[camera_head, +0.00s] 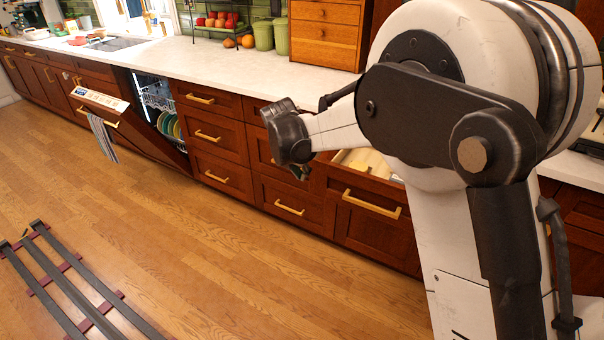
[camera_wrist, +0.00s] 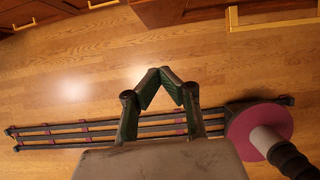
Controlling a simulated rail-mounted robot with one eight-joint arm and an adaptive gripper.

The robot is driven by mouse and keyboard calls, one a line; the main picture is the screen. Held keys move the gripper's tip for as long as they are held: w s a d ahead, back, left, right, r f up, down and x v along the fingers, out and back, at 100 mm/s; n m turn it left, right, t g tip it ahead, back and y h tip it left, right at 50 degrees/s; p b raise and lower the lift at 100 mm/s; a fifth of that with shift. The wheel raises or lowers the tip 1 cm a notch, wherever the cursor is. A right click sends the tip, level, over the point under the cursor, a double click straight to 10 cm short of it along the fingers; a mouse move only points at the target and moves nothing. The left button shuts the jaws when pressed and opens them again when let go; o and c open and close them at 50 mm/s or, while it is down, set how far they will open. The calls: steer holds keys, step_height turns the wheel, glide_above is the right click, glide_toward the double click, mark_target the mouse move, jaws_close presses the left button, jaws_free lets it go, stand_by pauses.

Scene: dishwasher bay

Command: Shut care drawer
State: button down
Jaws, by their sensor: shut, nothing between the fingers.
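One drawer (camera_head: 372,190) under the counter stands pulled out, its pale inside showing and a brass bar handle on its dark wood front. I take it for the care drawer; my arm hides part of it. My gripper (camera_head: 300,172) is in front of the cabinets, just left of this drawer, and mostly hidden behind my wrist. In the wrist view my gripper (camera_wrist: 159,70) has its fingertips together, empty, over the wooden floor. A wooden front with a brass handle (camera_wrist: 275,22) shows at the top right there, apart from the fingers.
The dishwasher door (camera_head: 130,125) hangs partly open at the left, with a towel on it and plates in the rack. Closed drawers (camera_head: 220,135) stand between it and the open drawer. Floor rails (camera_head: 75,285) lie at the lower left. The floor between is clear.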

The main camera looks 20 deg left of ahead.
mark_target(314, 187)
steer(key=w+f, duration=0.1)
steer(key=f, duration=0.1)
steer(key=w+d+f, duration=0.1)
steer(key=w+f, duration=0.1)
steer(key=f, duration=0.1)
steer(key=w+f+b, duration=0.1)
steer(key=w+f, duration=0.1)
steer(key=shift+w+d+f, duration=0.15)
steer(key=shift+d+f, duration=0.05)
steer(key=shift+w+d, duration=0.15)
steer(key=shift+w, duration=0.6)
